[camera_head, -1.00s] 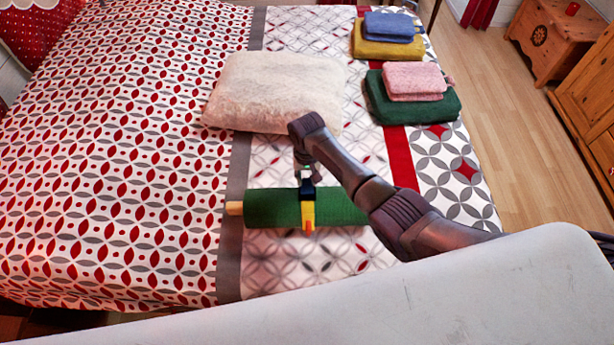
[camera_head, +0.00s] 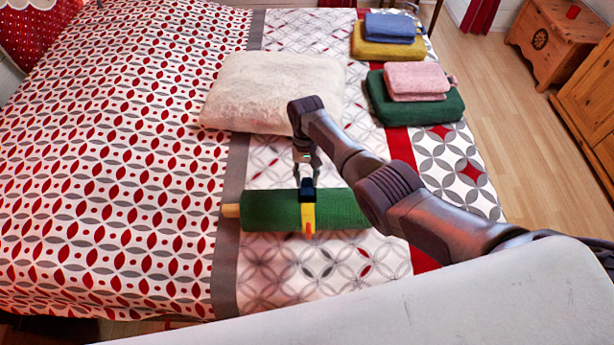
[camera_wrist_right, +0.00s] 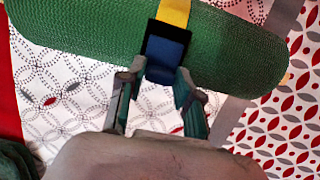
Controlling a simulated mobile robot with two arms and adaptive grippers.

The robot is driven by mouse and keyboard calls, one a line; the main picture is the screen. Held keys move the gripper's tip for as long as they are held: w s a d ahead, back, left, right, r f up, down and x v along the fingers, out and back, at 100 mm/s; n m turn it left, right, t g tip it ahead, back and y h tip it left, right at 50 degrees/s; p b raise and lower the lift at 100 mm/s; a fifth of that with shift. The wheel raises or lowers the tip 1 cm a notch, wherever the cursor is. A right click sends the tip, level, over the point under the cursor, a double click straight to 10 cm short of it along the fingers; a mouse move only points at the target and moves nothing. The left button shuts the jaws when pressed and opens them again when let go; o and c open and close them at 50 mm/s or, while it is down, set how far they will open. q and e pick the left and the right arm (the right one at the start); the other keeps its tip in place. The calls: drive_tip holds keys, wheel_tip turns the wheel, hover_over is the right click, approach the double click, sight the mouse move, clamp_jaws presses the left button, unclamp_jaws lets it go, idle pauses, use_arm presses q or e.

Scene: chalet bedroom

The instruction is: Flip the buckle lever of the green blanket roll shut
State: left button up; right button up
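The green blanket roll (camera_head: 268,211) lies crosswise on the bed; it also fills the top of the right wrist view (camera_wrist_right: 240,45). A yellow strap (camera_head: 308,212) with a red-orange lower end goes around it. A black buckle (camera_head: 307,187) with a dark blue face sits on the strap's far side. In the wrist view the blue part (camera_wrist_right: 165,58) faces my fingers, and I cannot tell the lever's exact angle. My right gripper (camera_head: 307,172) is open, its fingertips (camera_wrist_right: 157,80) either side of the buckle's near end. Contact is unclear. My left gripper is not in view.
A cream pillow (camera_head: 270,90) lies just beyond the roll. Folded green and pink cloths (camera_head: 415,90) and yellow and blue ones (camera_head: 388,38) are stacked at the back right. The bedspread (camera_head: 120,170) left of the roll is clear.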

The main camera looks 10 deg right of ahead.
drive_tip(key=o, duration=0.3)
drive_tip(key=shift+w, duration=0.1)
drive_tip(key=v, duration=1.2)
